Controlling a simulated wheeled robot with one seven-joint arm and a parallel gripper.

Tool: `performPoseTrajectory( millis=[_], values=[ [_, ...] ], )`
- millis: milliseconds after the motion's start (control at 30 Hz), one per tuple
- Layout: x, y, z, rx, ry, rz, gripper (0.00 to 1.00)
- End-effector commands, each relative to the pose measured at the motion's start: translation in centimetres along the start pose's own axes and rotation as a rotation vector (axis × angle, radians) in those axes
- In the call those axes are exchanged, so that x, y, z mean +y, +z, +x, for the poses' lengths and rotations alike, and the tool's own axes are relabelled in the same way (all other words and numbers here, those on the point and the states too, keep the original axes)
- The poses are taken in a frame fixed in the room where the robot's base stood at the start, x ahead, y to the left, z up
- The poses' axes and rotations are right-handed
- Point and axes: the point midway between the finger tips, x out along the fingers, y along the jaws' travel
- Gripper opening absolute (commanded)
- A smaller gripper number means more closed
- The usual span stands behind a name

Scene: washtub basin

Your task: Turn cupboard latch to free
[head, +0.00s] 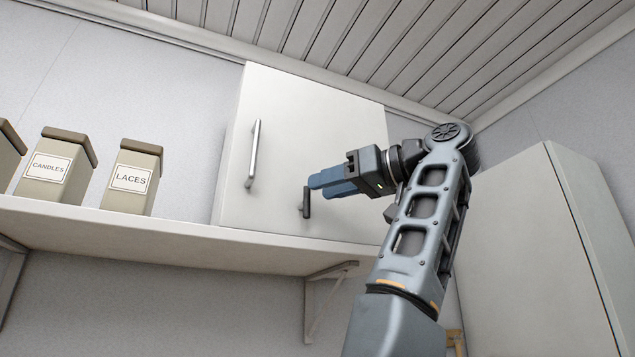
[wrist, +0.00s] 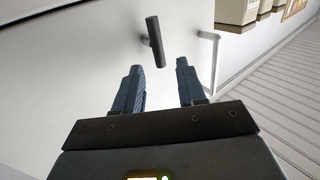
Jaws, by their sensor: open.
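The white cupboard (head: 310,125) stands on the shelf with its door closed. Its dark latch (head: 306,203) is a short bar low on the door, standing close to upright in the head view. In the wrist view the latch (wrist: 155,40) shows just beyond the fingertips, between their lines. My gripper (head: 314,188) has blue fingers pointing left at the latch. In the wrist view my gripper (wrist: 158,72) is open with nothing between its fingers. In the head view the fingertips overlap or adjoin the latch's upper end; I cannot tell whether they touch it.
A vertical metal handle (head: 253,153) is on the door, left of the latch. The shelf (head: 160,232) runs below, with a LACES box (head: 132,180) and a CANDLES box (head: 54,170) at left. A tall pale cabinet (head: 530,260) stands at right.

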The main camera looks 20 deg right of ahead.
Motion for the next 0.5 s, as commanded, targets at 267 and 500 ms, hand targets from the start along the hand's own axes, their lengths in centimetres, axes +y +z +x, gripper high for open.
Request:
performPoseTrajectory(
  millis=[267, 500],
  values=[
    [0.0, 0.0, 2.6, 0.0, 0.0, 0.0, 0.4],
    [0.0, 0.1, 2.7, 0.0, 0.0, 0.0, 0.4]
  ],
)
